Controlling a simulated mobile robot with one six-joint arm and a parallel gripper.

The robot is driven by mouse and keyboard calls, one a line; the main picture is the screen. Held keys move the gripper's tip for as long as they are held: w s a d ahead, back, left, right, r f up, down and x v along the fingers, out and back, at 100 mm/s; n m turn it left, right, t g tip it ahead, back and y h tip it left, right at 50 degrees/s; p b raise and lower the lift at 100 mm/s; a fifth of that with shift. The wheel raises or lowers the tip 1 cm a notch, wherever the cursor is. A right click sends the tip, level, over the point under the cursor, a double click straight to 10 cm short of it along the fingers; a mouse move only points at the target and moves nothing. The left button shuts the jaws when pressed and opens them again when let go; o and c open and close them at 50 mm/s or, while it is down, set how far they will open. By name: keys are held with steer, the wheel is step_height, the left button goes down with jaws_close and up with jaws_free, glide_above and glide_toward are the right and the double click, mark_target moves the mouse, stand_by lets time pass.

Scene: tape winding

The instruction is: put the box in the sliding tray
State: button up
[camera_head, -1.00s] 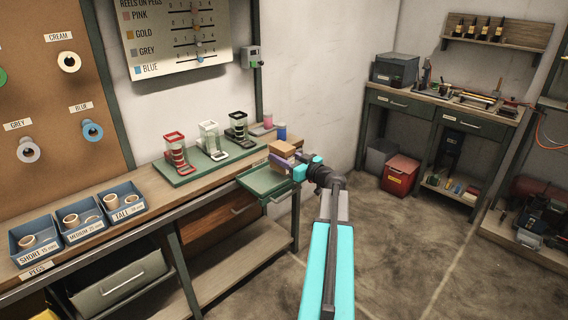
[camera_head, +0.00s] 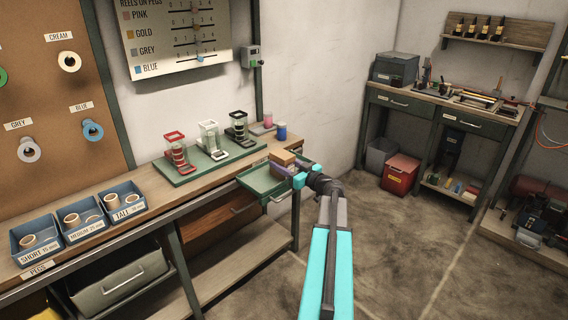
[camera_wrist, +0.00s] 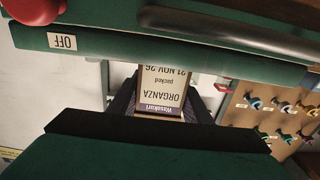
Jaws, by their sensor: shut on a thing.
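The small brown box (camera_head: 283,157) is held in my gripper (camera_head: 281,168) over the right part of the green sliding tray (camera_head: 256,181), which sticks out from the bench front. I cannot tell whether the box touches the tray floor. In the wrist view the box (camera_wrist: 163,92) shows a label reading ORGANZA, upside down, with a purple band. My gripper (camera_wrist: 163,112) has a dark finger on each side of it. The fingers partly hide the box in the head view.
A green board (camera_head: 209,163) with three reel stands sits on the bench behind the tray. Pink and blue cups (camera_head: 281,131) stand near the bench's right end. Blue peg bins (camera_head: 82,220) line the left.

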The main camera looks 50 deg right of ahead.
steer(key=shift+f, duration=0.1)
steer(key=o, duration=1.2)
steer(key=shift+c, duration=0.2)
steer(key=shift+r+p, duration=0.25)
steer(key=shift+p, duration=0.05)
steer(key=s+b, duration=0.2)
steer(key=s, duration=1)
steer(key=shift+a, duration=0.45)
steer(key=shift+f, duration=0.1)
